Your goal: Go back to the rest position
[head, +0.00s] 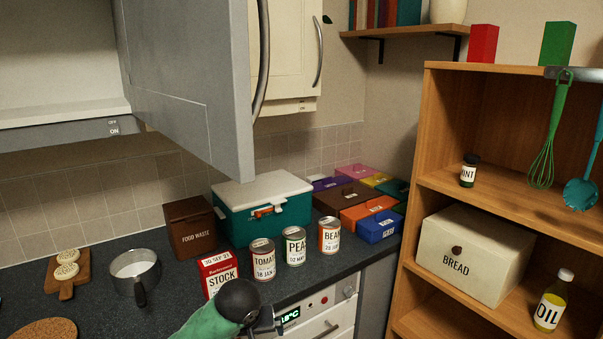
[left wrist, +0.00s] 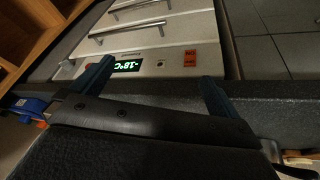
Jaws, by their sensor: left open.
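My left gripper (head: 272,325) is low in the middle of the head view, at the end of my green arm, in front of the counter edge. In the left wrist view its two blue-grey fingers stand well apart (left wrist: 155,84), with nothing between them. Beyond them is the white drawer front with a lit green display (left wrist: 127,66) reading about -18°C. In the head view the gripper is in front of the red stock box (head: 219,272) and the tomato can (head: 263,261). I cannot tell whether it touches anything. My right gripper is not in view.
A grey cupboard door (head: 190,75) hangs open over the counter. Pea (head: 295,247) and bean (head: 329,236) cans, a teal cooler (head: 263,205), a food waste box (head: 190,225) and a pot (head: 134,272) stand on the counter. A wooden shelf (head: 410,210) rises at right.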

